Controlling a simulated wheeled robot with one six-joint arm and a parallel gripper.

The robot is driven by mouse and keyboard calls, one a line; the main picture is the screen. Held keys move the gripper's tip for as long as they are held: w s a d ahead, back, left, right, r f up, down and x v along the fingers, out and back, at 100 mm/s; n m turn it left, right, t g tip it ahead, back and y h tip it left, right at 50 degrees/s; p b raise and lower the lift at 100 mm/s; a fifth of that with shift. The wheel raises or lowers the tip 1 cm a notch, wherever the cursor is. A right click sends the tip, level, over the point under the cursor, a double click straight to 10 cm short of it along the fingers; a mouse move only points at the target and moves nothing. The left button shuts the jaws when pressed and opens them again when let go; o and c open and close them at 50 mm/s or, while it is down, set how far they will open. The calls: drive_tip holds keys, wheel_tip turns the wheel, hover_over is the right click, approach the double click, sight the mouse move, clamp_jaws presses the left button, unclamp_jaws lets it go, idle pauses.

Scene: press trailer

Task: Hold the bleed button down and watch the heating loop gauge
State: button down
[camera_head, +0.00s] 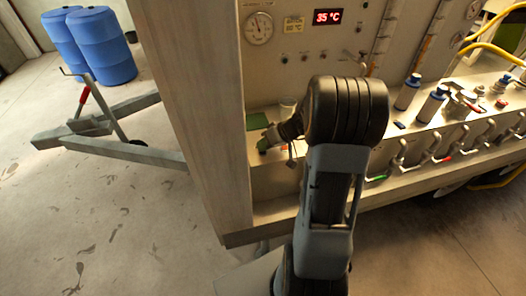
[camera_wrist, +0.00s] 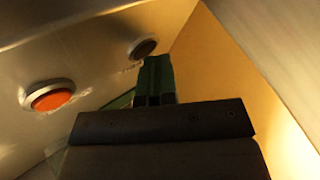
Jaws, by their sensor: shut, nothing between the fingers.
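My gripper (camera_head: 264,146) is low at the left end of the trailer's ledge, pointing left and down. In the wrist view its dark green fingertips (camera_wrist: 155,75) are together, with nothing seen between them. A round button with an orange-red face and pale ring (camera_wrist: 52,95) is left of the fingers. A second, darker ringed button (camera_wrist: 143,48) shows just beyond the fingertips; whether they touch it I cannot tell. No label shows which is the bleed button. A round white gauge (camera_head: 259,28) with a dark needle is on the upright panel; its reading is too small to make out.
A red display (camera_head: 328,16) reads 35 °C. Blue-capped bottles (camera_head: 432,104) and several valve levers (camera_head: 440,145) line the right. A post (camera_head: 195,110) closes the left end. Blue drums (camera_head: 105,45) stand beyond the drawbar (camera_head: 125,148).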

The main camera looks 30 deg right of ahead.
drive_tip(key=shift+r, duration=0.75)
drive_tip(key=shift+r, duration=0.1)
drive_tip(key=shift+r+p, duration=1.2)
drive_tip(key=shift+r, duration=1.25)
idle(1.2)
